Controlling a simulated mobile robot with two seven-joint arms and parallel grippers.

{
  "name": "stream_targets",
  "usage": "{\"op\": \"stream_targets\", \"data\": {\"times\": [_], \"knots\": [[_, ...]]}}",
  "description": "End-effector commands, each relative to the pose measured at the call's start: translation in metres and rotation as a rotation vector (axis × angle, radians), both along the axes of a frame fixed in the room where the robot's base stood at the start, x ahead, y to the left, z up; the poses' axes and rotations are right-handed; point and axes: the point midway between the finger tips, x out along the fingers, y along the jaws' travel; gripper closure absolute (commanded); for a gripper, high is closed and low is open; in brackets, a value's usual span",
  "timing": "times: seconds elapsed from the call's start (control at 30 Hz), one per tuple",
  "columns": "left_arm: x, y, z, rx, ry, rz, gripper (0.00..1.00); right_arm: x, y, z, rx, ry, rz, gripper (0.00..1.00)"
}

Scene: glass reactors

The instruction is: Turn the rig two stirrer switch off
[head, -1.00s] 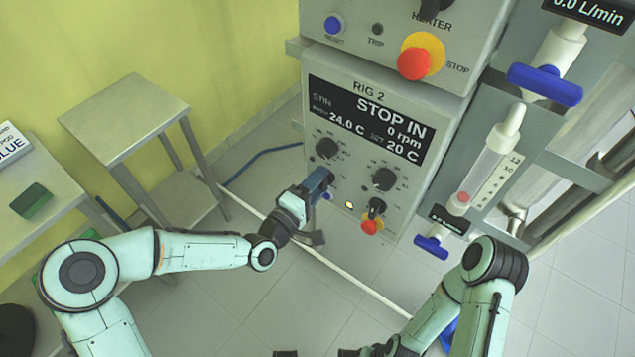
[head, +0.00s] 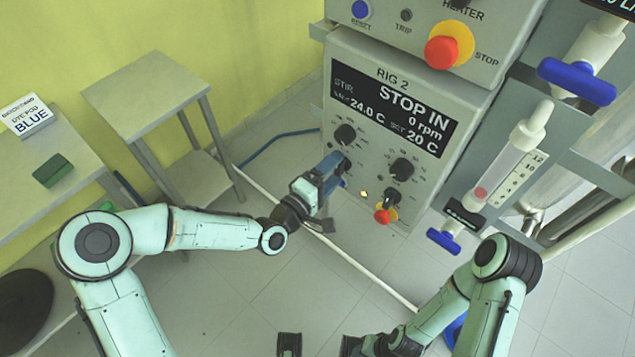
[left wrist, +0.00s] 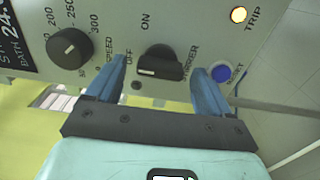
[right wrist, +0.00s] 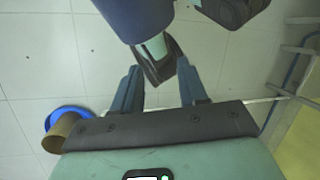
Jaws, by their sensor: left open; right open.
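The rig two control box (head: 465,95) has a display reading "STOP IN", 0 rpm, 24.0 C and set 20 C. In the left wrist view, the stirrer switch (left wrist: 160,62) is a black knob with a white mark, with ON and OFF printed beside it. I cannot tell for sure which label the mark points to. My left gripper (left wrist: 160,78) is open, with one blue finger on each side of the knob; contact is unclear. In the head view my left gripper (head: 333,178) hides the switch. My right gripper (right wrist: 160,80) is open and empty above the floor.
Close by on the panel are a speed dial (left wrist: 70,48), a blue reset button (left wrist: 220,72) and a lit trip lamp (left wrist: 239,14). A red knob (head: 382,216) sits lower right. The red stop button (head: 442,52) is on the box above. A grey side table (head: 150,85) stands left.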

Motion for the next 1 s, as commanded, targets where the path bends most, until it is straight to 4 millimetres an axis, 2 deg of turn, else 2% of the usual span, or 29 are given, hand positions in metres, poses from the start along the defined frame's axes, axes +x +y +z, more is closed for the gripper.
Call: {"op": "stream_targets", "data": {"times": [0.17,0.47,0.5,0.7,1.0], "knots": [[-0.024,0.02,-0.001,0.004,0.002,0.004,0.19,0.0,0.0,0.001,0.0,0.0,0.0,0.57],[-0.085,0.063,0.0,0.004,0.004,0.004,0.19,-0.002,0.0,0.008,0.002,0.01,0.002,0.57],[-0.085,0.064,0.0,0.003,-0.006,0.005,0.19,-0.002,0.0,-0.001,0.0,0.006,0.001,0.57],[-0.092,0.073,0.0,-0.001,-0.012,0.007,0.19,0.006,-0.001,-0.021,-0.005,-0.026,-0.007,0.57],[-0.102,0.076,-0.001,0.0,-0.004,0.002,0.19,0.016,-0.001,-0.038,-0.008,-0.058,-0.012,0.57]]}}
